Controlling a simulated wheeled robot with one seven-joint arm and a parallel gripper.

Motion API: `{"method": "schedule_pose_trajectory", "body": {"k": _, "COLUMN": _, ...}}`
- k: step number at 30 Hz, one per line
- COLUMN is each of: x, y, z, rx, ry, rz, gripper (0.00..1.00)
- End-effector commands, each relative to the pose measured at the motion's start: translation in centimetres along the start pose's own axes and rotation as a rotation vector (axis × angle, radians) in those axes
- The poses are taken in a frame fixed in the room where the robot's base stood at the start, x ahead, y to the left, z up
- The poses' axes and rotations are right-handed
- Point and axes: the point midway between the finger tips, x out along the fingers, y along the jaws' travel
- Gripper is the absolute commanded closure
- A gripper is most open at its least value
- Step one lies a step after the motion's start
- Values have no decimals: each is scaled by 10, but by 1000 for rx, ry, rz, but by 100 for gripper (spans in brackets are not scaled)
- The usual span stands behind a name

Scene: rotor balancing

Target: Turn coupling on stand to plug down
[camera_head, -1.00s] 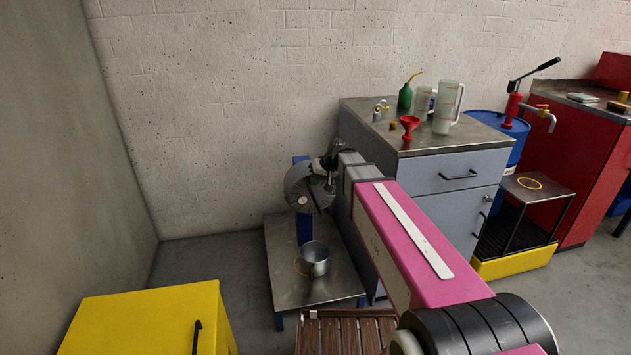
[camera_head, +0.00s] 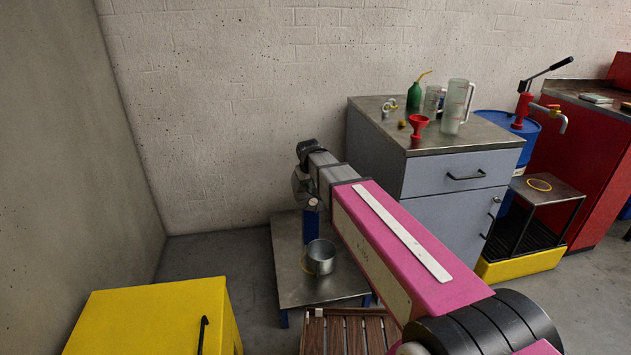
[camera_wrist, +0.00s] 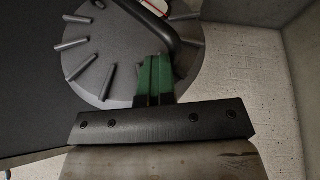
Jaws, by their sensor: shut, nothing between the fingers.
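The coupling is a grey round disc with raised ribs around its rim, large in the wrist view (camera_wrist: 105,62). In the head view only a small grey part of it (camera_head: 301,190) shows behind the end of my arm. It is on a stand with a blue post (camera_head: 311,232). My gripper (camera_wrist: 155,60) has green fingers, shut and empty, in front of the disc in the wrist view; contact cannot be told. A dark curved bar (camera_wrist: 150,25) crosses the disc just beyond the fingertips. My fingers are hidden in the head view, and I cannot make out the plug.
A metal pot (camera_head: 320,257) stands on the low metal platform (camera_head: 291,290) below the coupling. A grey cabinet (camera_head: 450,222) is right of my arm, a yellow cabinet (camera_head: 145,315) at the front left. A wooden slatted piece (camera_head: 350,335) lies in front.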

Motion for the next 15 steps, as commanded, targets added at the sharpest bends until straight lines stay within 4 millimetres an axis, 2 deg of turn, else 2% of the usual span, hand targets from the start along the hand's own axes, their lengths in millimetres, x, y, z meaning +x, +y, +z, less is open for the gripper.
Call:
{"method": "schedule_pose_trajectory", "body": {"k": 4, "x": 7, "y": -14, "z": -1, "rx": -53, "ry": -24, "rz": 125, "gripper": 100}}
{"method": "schedule_pose_trajectory", "body": {"k": 15, "x": 26, "y": -35, "z": 2, "rx": -165, "ry": -81, "rz": 418, "gripper": 100}}
